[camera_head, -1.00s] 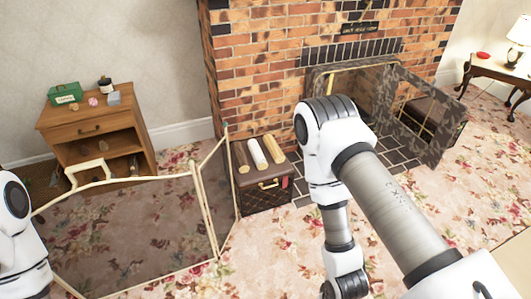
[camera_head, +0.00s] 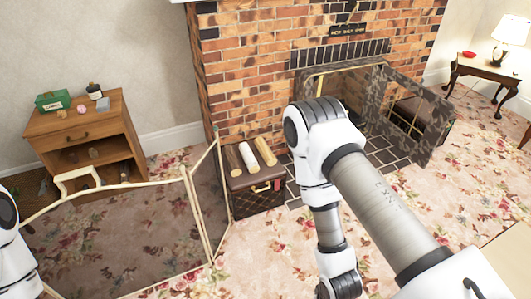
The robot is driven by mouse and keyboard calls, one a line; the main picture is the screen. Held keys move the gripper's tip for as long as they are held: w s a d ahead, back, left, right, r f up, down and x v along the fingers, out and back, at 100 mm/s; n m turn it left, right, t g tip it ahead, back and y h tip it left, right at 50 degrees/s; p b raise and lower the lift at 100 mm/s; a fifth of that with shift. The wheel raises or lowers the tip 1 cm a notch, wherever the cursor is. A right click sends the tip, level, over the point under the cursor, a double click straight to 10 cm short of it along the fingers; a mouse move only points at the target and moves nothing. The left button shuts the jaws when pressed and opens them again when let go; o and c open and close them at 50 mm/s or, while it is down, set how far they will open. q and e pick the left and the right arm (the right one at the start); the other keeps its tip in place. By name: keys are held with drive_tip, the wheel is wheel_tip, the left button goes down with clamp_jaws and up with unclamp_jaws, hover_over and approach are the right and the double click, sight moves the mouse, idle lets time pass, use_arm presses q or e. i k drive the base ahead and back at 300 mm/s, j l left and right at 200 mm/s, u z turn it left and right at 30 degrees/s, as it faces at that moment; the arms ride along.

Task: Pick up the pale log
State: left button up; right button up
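Three logs lie side by side on a dark brown box (camera_head: 258,202) beside the brick fireplace. The left log (camera_head: 234,161) is brown, the middle log (camera_head: 249,158) is whitish and the palest, and the right log (camera_head: 265,151) is yellowish tan. My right arm crosses the right half of the view, in front of the fireplace, with its far end running out of the bottom edge. My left arm shows only at the lower left edge. Neither gripper is in view, and no log is held.
A folding screen (camera_head: 120,235) with a cream frame stands left of the box. A wooden cabinet (camera_head: 85,130) with small items is behind it. The open fireplace screen (camera_head: 413,115) is at right, near a side table (camera_head: 490,70). Floral carpet in front of the box looks clear.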

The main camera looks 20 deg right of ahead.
sight(270, 159)
drive_tip(key=i+l, duration=0.3)
drive_tip(key=l, duration=0.25)
drive_tip(key=i+l, duration=0.3)
drive_tip(key=l, duration=0.25)
drive_tip(key=i+l, duration=0.3)
drive_tip(key=l, duration=0.2)
drive_tip(key=i+l, duration=0.35)
drive_tip(key=l, duration=0.2)
drive_tip(key=i+l+u, duration=0.1)
drive_tip(key=i+l, duration=0.2)
drive_tip(key=l, duration=0.25)
drive_tip(key=i+l, duration=0.3)
drive_tip(key=l, duration=0.25)
drive_tip(key=i+l, duration=0.25)
drive_tip(key=l, duration=0.3)
drive_tip(key=i+l, duration=0.3)
drive_tip(key=l, duration=0.25)
